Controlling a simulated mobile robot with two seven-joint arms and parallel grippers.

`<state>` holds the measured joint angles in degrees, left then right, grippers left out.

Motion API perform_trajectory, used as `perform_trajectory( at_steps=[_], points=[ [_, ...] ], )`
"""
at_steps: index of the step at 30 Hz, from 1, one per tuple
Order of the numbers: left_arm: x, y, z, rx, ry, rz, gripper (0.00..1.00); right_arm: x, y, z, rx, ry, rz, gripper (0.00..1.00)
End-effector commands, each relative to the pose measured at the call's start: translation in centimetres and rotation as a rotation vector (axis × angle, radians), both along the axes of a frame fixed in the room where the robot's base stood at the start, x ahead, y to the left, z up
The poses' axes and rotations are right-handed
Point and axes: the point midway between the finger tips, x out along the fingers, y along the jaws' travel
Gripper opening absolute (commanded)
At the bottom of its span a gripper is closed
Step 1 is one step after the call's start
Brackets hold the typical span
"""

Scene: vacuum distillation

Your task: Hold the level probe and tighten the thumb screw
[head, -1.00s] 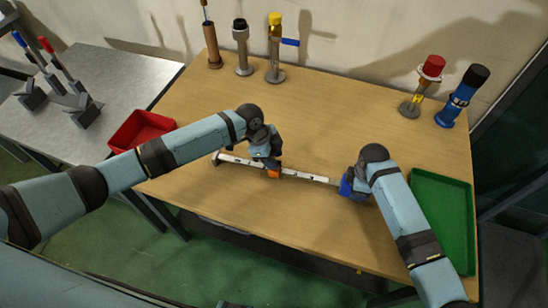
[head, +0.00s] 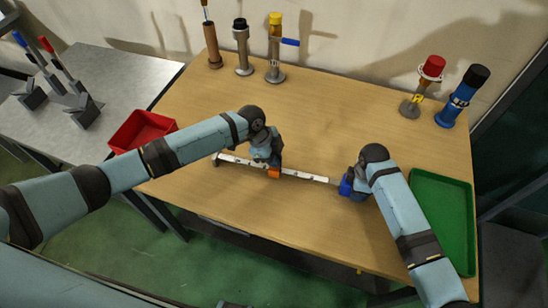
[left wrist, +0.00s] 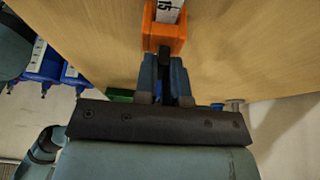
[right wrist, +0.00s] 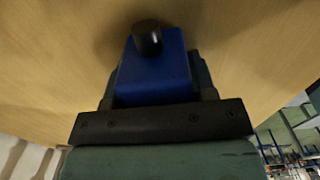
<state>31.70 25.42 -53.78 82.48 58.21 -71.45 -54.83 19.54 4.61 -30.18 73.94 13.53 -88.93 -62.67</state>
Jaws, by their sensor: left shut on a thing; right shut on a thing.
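The level probe, a white rod with dark marks (head: 308,177), lies low over the wooden table. An orange collar (head: 273,173) sits on it, and a blue block (head: 346,187) is at its right end. My left gripper (head: 270,160) is at the collar; in the left wrist view its fingers are shut on a dark piece (left wrist: 165,75) against the orange collar (left wrist: 165,38), apparently the thumb screw, mostly hidden. My right gripper (right wrist: 155,90) is shut on the blue block (right wrist: 155,75), which has a black knob (right wrist: 147,38) on it.
A red tray (head: 143,130) is at the table's left edge and a green tray (head: 441,222) at the right. Several upright fittings stand along the back, including a yellow-topped one (head: 275,50) and a blue one (head: 461,97).

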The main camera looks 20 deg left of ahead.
Motion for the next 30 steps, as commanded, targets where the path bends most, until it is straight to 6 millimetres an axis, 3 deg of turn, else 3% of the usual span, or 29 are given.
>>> perform_trajectory(
  at_steps=[30],
  points=[
    [0.32, -0.24, 0.08, -0.001, 0.001, -0.884, 0.00, 0.04, 0.00, 0.06, 0.000, -0.001, 0.000, 0.04]
  ],
)
